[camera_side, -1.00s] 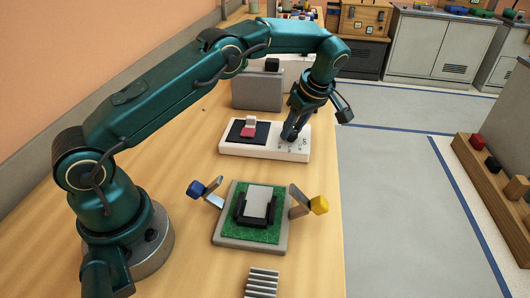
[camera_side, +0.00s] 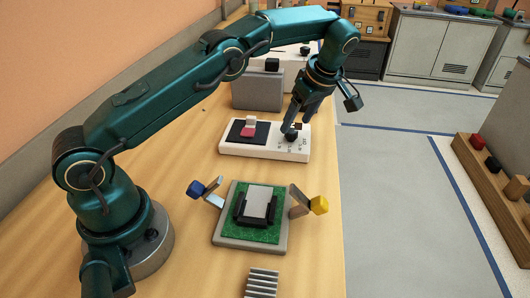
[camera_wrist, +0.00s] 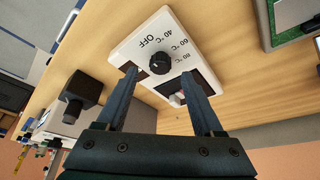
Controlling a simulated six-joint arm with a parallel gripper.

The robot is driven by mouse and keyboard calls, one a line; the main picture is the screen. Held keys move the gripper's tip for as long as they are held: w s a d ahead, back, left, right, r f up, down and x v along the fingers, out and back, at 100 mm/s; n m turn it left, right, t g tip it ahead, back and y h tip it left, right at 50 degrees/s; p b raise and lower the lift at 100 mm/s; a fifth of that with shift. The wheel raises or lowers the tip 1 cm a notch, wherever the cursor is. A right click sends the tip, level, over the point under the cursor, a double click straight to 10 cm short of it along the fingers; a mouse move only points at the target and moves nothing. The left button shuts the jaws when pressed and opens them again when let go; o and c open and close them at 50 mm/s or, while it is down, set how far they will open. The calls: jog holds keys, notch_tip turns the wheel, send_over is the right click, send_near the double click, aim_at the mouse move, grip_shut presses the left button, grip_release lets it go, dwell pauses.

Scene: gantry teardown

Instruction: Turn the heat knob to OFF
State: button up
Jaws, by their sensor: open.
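The heat knob (camera_wrist: 160,63) is black and round on a white hot-plate unit (camera_wrist: 122,58), whose printed labels read OFF, 40 °C, 60 °C and 80 °C around it. In the side view the knob (camera_side: 291,136) sits at the right end of the unit (camera_side: 232,150). The knob's pointer is too small to read surely. My gripper (camera_wrist: 159,77) is open, its two fingers spread to either side of the knob in the wrist view. In the side view my gripper (camera_side: 292,126) is just above the knob, apparently holding nothing.
A dark plate with a pink and white piece (camera_side: 249,128) is on the unit's left half. A grey box (camera_side: 258,92) with a black knob stands behind. In front is a green-topped fixture (camera_side: 225,228) with blue-tipped and yellow-tipped levers. The bench's right edge is close.

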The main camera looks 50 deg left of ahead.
jog(key=shift+v, duration=0.9)
jog(key=s+r+m+t+h, duration=0.15)
jog(key=s+r, duration=0.25)
jog(key=r, duration=0.4)
jog(key=s+r+m+t, duration=0.2)
jog(key=s+r, duration=0.3)
jog(key=r, duration=0.4)
jog(key=s+d+f+m+t+h, duration=0.25)
jog(key=s+m, duration=0.35)
jog(key=s, duration=0.4)
jog(key=s+d+f+m, duration=0.3)
jog(key=s+f+m, duration=0.2)
jog(key=f+m, duration=0.2)
jog(key=shift+f+m+h, duration=0.3)
jog(key=shift+f+m, duration=0.05)
jog(key=shift+m, duration=0.5)
